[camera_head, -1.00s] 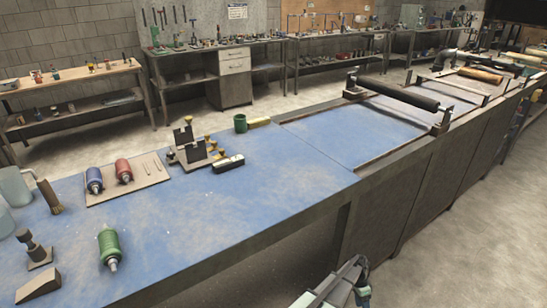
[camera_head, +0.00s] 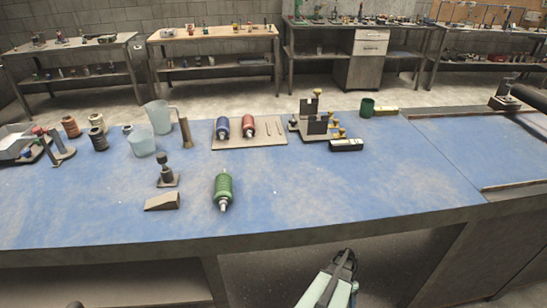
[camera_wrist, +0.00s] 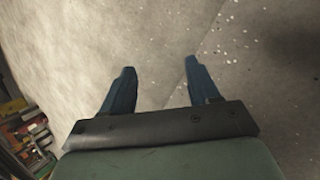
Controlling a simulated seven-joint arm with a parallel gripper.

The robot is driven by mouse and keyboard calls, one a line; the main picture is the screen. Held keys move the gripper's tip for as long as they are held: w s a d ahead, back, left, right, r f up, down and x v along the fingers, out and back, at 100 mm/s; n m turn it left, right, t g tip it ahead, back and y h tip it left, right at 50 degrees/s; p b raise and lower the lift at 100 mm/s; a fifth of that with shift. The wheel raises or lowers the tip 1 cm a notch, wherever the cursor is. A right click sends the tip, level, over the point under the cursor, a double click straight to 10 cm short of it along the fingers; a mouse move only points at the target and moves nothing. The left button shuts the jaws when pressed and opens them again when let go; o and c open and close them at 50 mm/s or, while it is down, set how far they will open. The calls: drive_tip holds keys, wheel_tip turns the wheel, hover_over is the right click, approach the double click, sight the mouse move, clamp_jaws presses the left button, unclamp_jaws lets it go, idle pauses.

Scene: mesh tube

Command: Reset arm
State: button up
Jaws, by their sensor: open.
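My gripper (camera_wrist: 160,72) shows in the wrist view with its two dark blue fingers spread apart and nothing between them. The speckled grey floor lies beyond the fingers. In the head view my gripper (camera_head: 346,262) is at the bottom, in front of the bench's front edge and apart from everything on the bench. Its fingertips are small there and hard to make out.
The blue-topped bench (camera_head: 80,210) holds a green bottle (camera_head: 223,188), a board (camera_head: 270,133) with blue and red bottles, a dark fixture (camera_head: 316,120), a clear jug (camera_head: 160,117) and a wedge (camera_head: 162,202). The bench's front edge is close. Open floor lies below.

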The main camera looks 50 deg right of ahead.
drive_tip(key=w+a+r+n, duration=0.1)
drive_tip(key=w+a+n, duration=0.4)
drive_tip(key=w+a, duration=0.5)
drive_tip(key=w+a+r+n+g+h, duration=0.1)
drive_tip(key=a+n, duration=0.4)
drive_tip(key=a, duration=0.7)
drive_tip(key=w+a+r+n+g+h, duration=0.1)
drive_tip(key=w+a+r+n, duration=0.2)
drive_tip(key=a, duration=0.9)
drive_tip(key=w+a+r+n+h, duration=0.2)
drive_tip(key=a+n, duration=0.5)
drive_tip(key=a, duration=0.6)
drive_tip(key=shift+w+n+g, duration=0.4)
drive_tip(key=shift+w, duration=0.45)
